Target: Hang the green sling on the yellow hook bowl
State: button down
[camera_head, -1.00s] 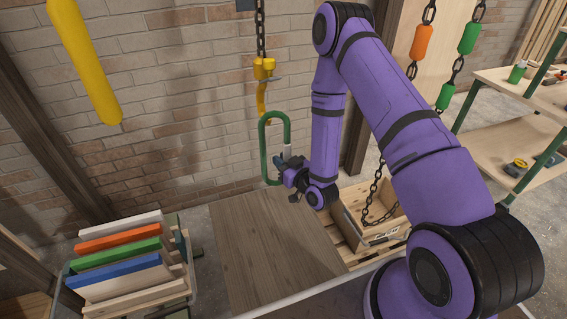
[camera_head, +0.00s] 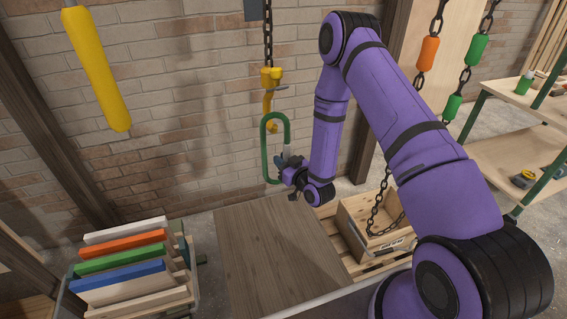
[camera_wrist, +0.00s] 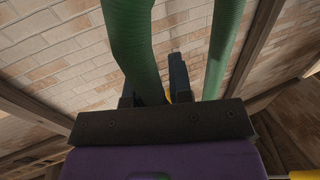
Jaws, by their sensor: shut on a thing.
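The green sling (camera_head: 264,146) is an upright closed loop in the head view, held in my gripper (camera_head: 284,164) by its lower right side. In the wrist view the two green strands (camera_wrist: 133,45) rise past my gripper (camera_wrist: 160,88), whose fingers are shut on the left strand. In the wrist view the hook is mostly hidden.
A brown wooden table (camera_head: 262,250) lies below the gripper. A rack of coloured boards (camera_head: 125,262) stands at the left, a wooden crate (camera_head: 365,240) with chain at the right. A yellow padded bar (camera_head: 97,70) hangs at upper left, near the brick wall.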

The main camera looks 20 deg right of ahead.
jog(key=w+f, duration=0.4)
jog(key=shift+f, duration=0.25)
dwell(0.8)
dwell(0.7)
jog(key=c, duration=0.9)
grip_release()
jog(key=shift+c, duration=0.2)
